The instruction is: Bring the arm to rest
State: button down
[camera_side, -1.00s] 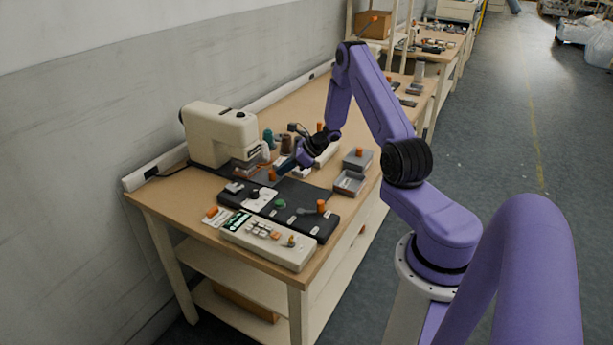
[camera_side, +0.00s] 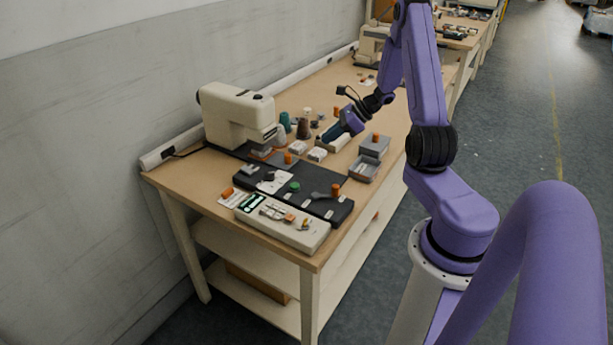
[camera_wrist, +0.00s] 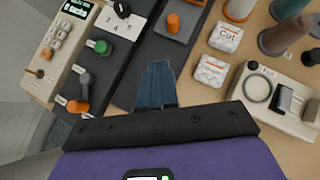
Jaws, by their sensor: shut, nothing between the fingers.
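My gripper (camera_side: 326,141) is shut and empty, with its dark blue fingers together above the table, left of the grey trays. In the wrist view its fingertips (camera_wrist: 158,68) point past the black panel's edge. An orange roll (camera_side: 288,158) stands on a small grey pad near the sewing machine. It also shows in the wrist view (camera_wrist: 173,22), beyond the fingertips and apart from them. My arm reaches over the table from the right, with its elbow high, partly out of the side view's top edge.
A cream sewing machine (camera_side: 237,118) stands at the left. A black panel (camera_side: 318,205) with a green knob and a cream keypad box (camera_side: 282,226) lie in front. Grey trays (camera_side: 363,168), white packets (camera_side: 317,154) and thread spools (camera_side: 304,127) are close to my gripper.

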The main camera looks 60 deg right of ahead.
jog(key=w+a+r+n+g+y, duration=0.15)
jog(key=a+r+n+g, duration=0.25)
jog(key=a+n, duration=0.75)
jog(key=s+a+r+n+g, duration=0.2)
jog(key=s+a+n, duration=0.15)
jog(key=a, duration=0.45)
jog(key=s+a+r+n+g, duration=0.2)
jog(key=s+a+n+g, duration=0.15)
jog(key=a, duration=0.45)
jog(key=s+a+r+n+t+h, duration=0.1)
jog(key=s+a+r+n+h, duration=0.1)
jog(key=s+n, duration=0.8)
jog(key=s+a+r+n+h, duration=0.3)
jog(key=s+a+n+h, duration=0.1)
jog(key=s+n, duration=0.6)
jog(key=n, duration=0.3)
jog(key=shift+a+t, duration=0.25)
jog(key=shift+t, duration=0.1)
